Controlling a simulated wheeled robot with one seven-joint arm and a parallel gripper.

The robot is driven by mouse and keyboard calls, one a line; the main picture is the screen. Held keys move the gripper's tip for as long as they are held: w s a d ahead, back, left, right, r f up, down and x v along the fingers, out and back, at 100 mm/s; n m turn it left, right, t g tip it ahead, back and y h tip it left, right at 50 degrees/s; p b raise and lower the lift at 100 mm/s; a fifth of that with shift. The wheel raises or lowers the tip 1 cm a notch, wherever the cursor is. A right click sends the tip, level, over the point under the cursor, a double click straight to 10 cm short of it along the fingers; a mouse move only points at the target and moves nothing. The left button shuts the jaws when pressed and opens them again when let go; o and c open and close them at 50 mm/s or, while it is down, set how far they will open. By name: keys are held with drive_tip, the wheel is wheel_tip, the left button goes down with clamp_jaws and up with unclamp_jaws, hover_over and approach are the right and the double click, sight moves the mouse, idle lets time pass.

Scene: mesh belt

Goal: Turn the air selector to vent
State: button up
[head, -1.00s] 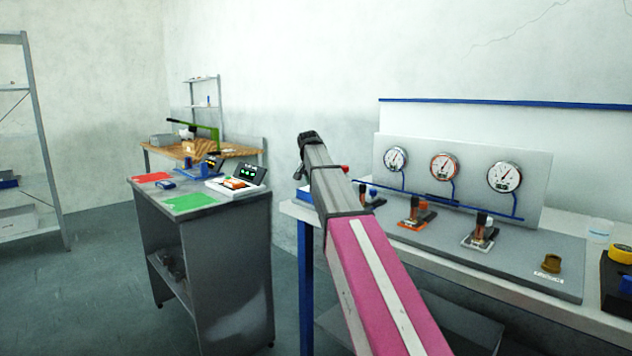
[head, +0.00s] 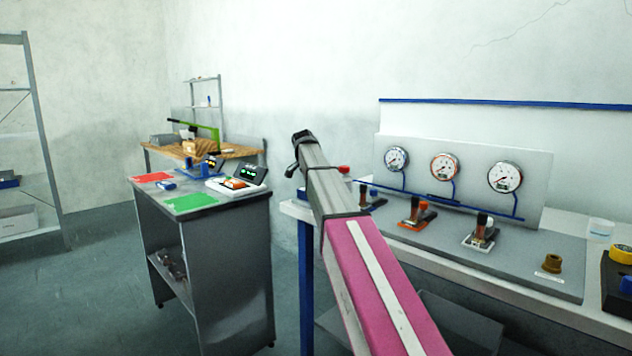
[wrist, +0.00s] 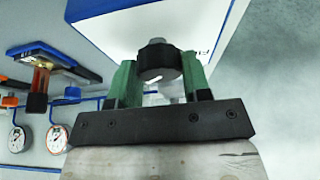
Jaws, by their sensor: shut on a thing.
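In the wrist view my gripper (wrist: 158,66) has its two green fingers on either side of a dark round knob (wrist: 158,54) and is shut on it. The knob sits at a blue-and-white box (wrist: 205,15); I take it for the air selector. A pale mark shows on the knob's near side. Dark lettering shows on the box's white face beside the right finger, too cut off to read. In the head view my arm hides the fingers and the knob; only a bit of the blue box (head: 301,194) shows at the bench's left end.
Three dial gauges (head: 444,167) stand on a panel behind several small valves, one with an orange base (head: 417,216). A brass fitting (head: 551,263) is at the right. A grey cabinet (head: 231,262) stands left, with open floor between it and the shelf rack.

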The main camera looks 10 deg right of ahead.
drive_tip(key=o, duration=0.9)
drive_tip(key=shift+o, duration=0.2)
drive_tip(key=v, duration=1)
drive_tip(key=shift+r, duration=0.4)
drive_tip(key=shift+s+a, duration=0.1)
